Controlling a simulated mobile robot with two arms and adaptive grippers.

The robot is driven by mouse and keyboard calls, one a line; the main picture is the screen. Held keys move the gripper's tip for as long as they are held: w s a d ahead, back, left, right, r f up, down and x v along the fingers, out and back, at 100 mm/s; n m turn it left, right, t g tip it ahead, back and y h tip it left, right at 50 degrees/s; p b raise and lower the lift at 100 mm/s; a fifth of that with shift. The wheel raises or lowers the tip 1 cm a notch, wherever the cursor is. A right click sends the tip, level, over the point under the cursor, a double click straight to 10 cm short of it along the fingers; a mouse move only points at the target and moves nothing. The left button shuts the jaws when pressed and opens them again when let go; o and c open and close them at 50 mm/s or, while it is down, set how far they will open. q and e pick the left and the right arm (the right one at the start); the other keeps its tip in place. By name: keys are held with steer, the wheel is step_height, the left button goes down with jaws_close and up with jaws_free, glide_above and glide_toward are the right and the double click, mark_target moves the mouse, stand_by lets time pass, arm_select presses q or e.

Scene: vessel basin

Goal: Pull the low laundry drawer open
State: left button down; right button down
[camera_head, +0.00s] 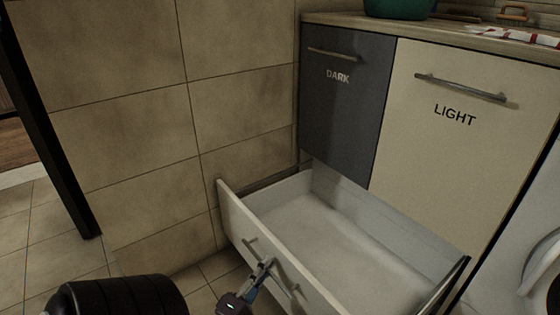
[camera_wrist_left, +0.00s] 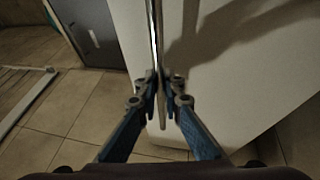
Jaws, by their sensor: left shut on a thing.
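The low drawer (camera_head: 234,212) stands pulled out below the cabinet doors, and its pale inside is empty. Its bar handle (camera_head: 284,278) runs along the front panel. My left gripper (camera_head: 264,267) is at this handle, and its blue fingers are shut on the bar. In the left wrist view the fingers (camera_wrist_left: 161,82) close around the handle bar (camera_wrist_left: 157,38), in front of the pale drawer front (camera_wrist_left: 225,75). My right gripper is in neither view.
Above the drawer are a dark door (camera_head: 345,110) marked DARK and a cream door (camera_head: 455,160) marked LIGHT. A tiled wall (camera_head: 130,130) stands close to the drawer's left. A white appliance (camera_head: 510,260) is at the right. A green basin (camera_head: 400,8) sits on the counter.

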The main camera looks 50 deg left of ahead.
arm_select(q)
steer(key=shift+s, duration=0.5)
steer(key=c, duration=2)
jaws_free()
steer(key=shift+c, duration=0.2)
steer(key=v, duration=1.2)
steer(key=shift+f, duration=0.1)
